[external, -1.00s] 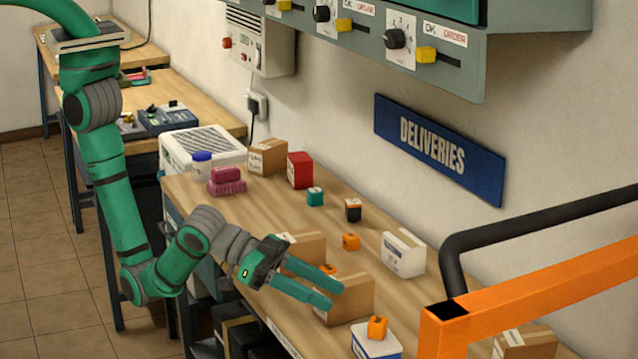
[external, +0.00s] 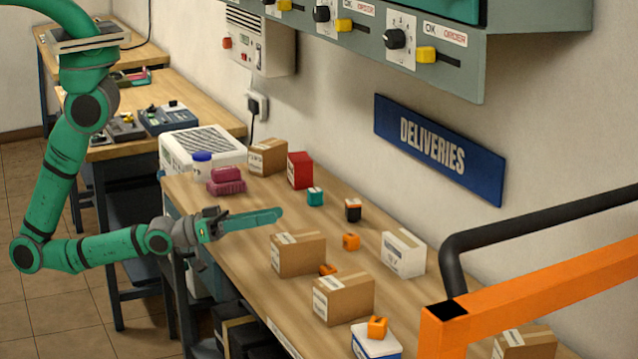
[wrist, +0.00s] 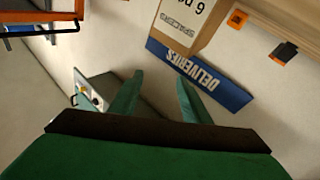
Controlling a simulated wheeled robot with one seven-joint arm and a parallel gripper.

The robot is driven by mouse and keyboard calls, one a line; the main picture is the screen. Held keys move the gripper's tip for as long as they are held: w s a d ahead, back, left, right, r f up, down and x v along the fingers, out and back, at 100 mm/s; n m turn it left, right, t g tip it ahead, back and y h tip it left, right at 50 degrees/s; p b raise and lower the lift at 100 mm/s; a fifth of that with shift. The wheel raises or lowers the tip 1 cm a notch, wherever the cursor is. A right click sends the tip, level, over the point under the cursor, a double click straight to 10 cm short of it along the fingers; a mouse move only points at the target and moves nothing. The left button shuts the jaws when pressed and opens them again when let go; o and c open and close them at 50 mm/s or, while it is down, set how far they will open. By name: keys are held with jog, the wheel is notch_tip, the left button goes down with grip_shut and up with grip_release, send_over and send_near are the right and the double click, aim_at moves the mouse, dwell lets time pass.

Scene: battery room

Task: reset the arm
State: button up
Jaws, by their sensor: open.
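My green arm reaches in from the left, and my gripper (external: 278,214) is over the near-left part of the wooden bench (external: 225,265). It points right, short of the cardboard boxes, and holds nothing. In the wrist view the two green fingers (wrist: 155,95) stand apart with nothing between them. The wrist view is tilted and shows the blue DELIVERIES sign (wrist: 205,82) beyond the fingers.
Cardboard boxes (external: 298,254) (external: 343,299), a white box (external: 403,254) and small orange blocks (external: 351,241) stand right of my gripper. A red box (external: 300,170) and pink items (external: 227,181) stand farther back. An orange rail (external: 540,277) crosses the right foreground.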

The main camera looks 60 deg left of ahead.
jog(key=s+a+f+y, duration=0.2)
jog(key=a, duration=0.3)
jog(key=s+a+f+n+y, duration=0.1)
jog(key=s+a+f+y, duration=0.1)
jog(key=a, duration=0.3)
jog(key=s+a+f+n+y, duration=0.1)
jog(key=s+a+f+y, duration=0.1)
jog(key=a+f, duration=0.2)
jog(key=shift+a, duration=0.7)
jog(key=s+a+f+n+g+y, duration=0.1)
jog(key=s+a+f+y, duration=0.3)
jog(key=s+a, duration=0.5)
jog(key=shift+s+f+g+y, duration=0.2)
jog(key=shift+s+g+y, duration=0.25)
jog(key=shift+g, duration=0.25)
